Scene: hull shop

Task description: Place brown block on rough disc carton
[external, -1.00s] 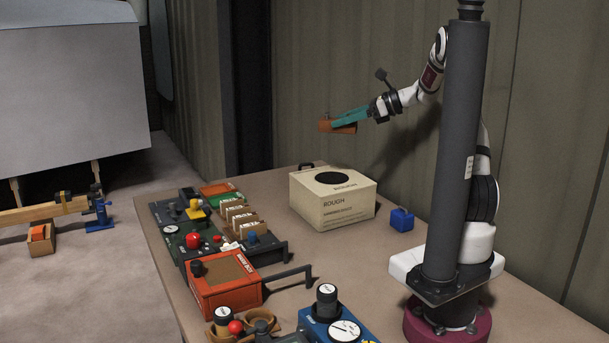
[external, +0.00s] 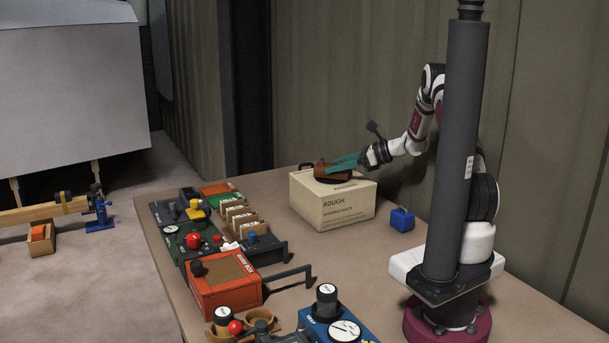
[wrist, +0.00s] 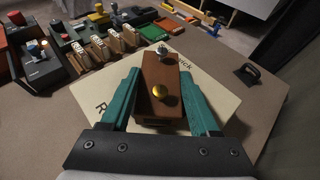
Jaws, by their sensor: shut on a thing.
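The brown block (external: 326,170) is a wooden block; the wrist view shows it (wrist: 160,77) with a brass knob and a silver knob on its upper face. My gripper (external: 340,165) has teal fingers, and in the wrist view (wrist: 165,92) they lie on both sides of the block, shut on it. The rough disc carton (external: 345,206) is a cream box marked ROUGH, standing on the table. The block is over the carton's top, at or very close to it; I cannot tell if it touches.
A blue block (external: 402,219) stands right of the carton. Left are an orange-red box (external: 222,284) with a handle, a card rack (external: 240,215) and a green control panel (external: 185,240). A black handle (wrist: 247,75) lies beside the carton. Bare table lies in front of the carton.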

